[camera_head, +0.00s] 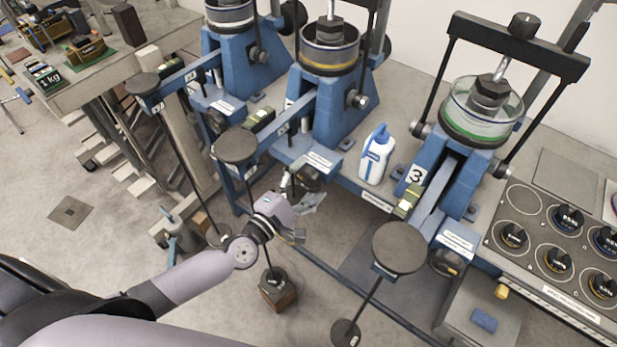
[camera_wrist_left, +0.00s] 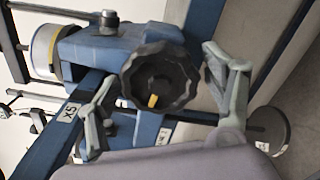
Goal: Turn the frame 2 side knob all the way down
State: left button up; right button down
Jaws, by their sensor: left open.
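The frame 2 side knob is a black, lobed knob (camera_wrist_left: 172,72) with a yellow pointer mark; in the left wrist view it sits near the middle, the mark toward the picture's bottom. In the head view the knob (camera_head: 309,178) is at the front of the middle blue frame (camera_head: 340,115), partly hidden by my gripper. My left gripper (camera_head: 297,193) is open just in front of it. In the left wrist view the gripper (camera_wrist_left: 160,72) has one grey finger on each side of the knob, with gaps visible; contact is not clear. My right gripper is not in view.
A weight on a wooden block (camera_head: 278,290) is below.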

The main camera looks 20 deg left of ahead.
pick_arm(q)
jog(key=shift+v, duration=2.75)
